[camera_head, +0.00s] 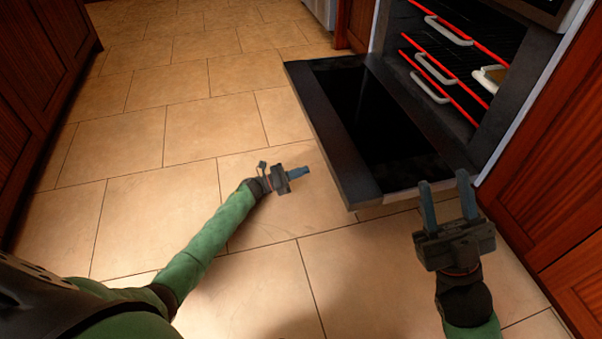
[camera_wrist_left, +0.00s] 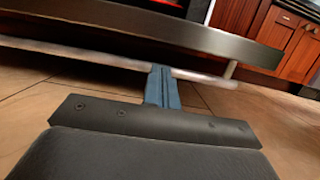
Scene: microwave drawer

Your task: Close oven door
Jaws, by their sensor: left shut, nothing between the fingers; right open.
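The oven door (camera_head: 345,187) is folded down and open in the head view, with a dark glass panel in a dark frame. In the left wrist view the door's edge (camera_wrist_left: 160,32) runs across the top, with a metal bar handle (camera_wrist_left: 120,58) below it. My left gripper (camera_head: 305,172) is shut and empty, to the left of the door and low near its outer edge. Its blue fingers (camera_wrist_left: 162,86) point at the handle in the left wrist view; I cannot tell if they touch it. My right gripper (camera_head: 447,196) is open and empty, near the door's front corner.
The oven cavity (camera_head: 465,50) holds racks with red front edges and white handles. Wooden cabinets stand at the right (camera_head: 560,190) and far left (camera_head: 45,80). The tiled floor (camera_head: 130,140) left of the door is clear.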

